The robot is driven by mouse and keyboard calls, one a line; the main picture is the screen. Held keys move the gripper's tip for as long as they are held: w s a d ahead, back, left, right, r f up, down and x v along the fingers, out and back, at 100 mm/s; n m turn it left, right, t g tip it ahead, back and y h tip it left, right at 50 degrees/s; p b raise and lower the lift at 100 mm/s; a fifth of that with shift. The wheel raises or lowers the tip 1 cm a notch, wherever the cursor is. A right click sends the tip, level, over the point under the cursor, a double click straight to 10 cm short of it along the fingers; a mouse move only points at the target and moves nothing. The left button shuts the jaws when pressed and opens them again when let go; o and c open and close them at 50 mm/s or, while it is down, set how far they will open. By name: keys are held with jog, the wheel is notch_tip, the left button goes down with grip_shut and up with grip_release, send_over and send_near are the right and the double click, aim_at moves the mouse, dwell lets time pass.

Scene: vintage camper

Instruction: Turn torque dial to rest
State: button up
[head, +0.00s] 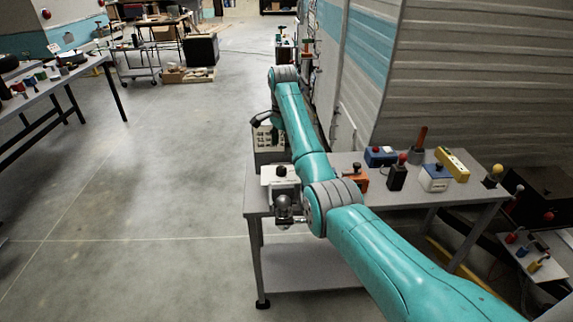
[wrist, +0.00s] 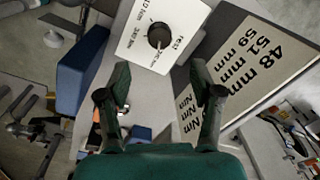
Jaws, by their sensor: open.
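The torque dial is a round black knob (wrist: 158,36) on a white plate (wrist: 136,42) in the wrist view. The plate carries the word "rest" to the right of the knob and several Nm marks around it. I cannot tell which mark the knob points at. My gripper (wrist: 161,76) is open, its two dark fingers apart and lower in the picture than the knob, with nothing between the tips.
A sign (wrist: 262,70) with mm and Nm figures stands beside the dial plate. The grey bench (head: 325,213) holds an orange item (head: 354,178), a blue box (head: 380,156) and other controls.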

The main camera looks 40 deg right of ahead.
aim_at(281, 169)
jog(key=f, duration=1)
jog(key=shift+w+d+f, duration=0.1)
jog(key=shift+w+d, duration=0.05)
jog(key=shift+w, duration=0.1)
jog(key=c, duration=1.1)
